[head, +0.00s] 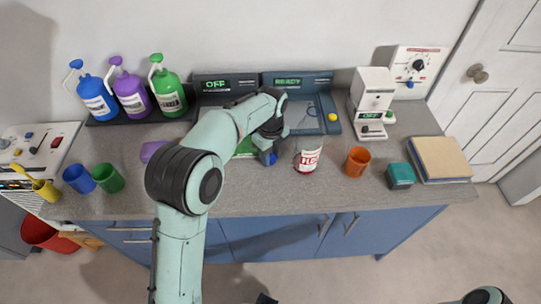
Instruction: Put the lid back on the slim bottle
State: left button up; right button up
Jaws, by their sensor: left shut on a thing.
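My left gripper (269,150) is over the middle of the grey counter, its fingers mostly hidden by my own arm. It is shut on a small blue thing (268,158), just above or at a green mat. I cannot tell whether this is the lid or part of the slim bottle. No slim bottle shows clearly; my left arm hides part of the counter. My right gripper is out of view.
A white-and-red can (308,155) stands close right of the gripper, then an orange cup (357,161), a teal box (400,176) and books (440,159). Pump bottles (132,93) stand at back left. Blue (79,179) and green (108,178) cups stand at left.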

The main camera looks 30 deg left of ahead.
aim_at(271, 158)
pick_arm(q)
notch_tip(271, 158, up, 20)
jog(key=p, duration=0.4)
jog(key=shift+f+p, duration=0.15)
jog(key=shift+p, duration=0.25)
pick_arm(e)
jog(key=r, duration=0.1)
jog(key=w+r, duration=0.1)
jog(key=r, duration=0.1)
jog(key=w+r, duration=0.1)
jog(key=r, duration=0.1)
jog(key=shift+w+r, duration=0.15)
pick_arm(q)
jog(key=shift+f, duration=0.1)
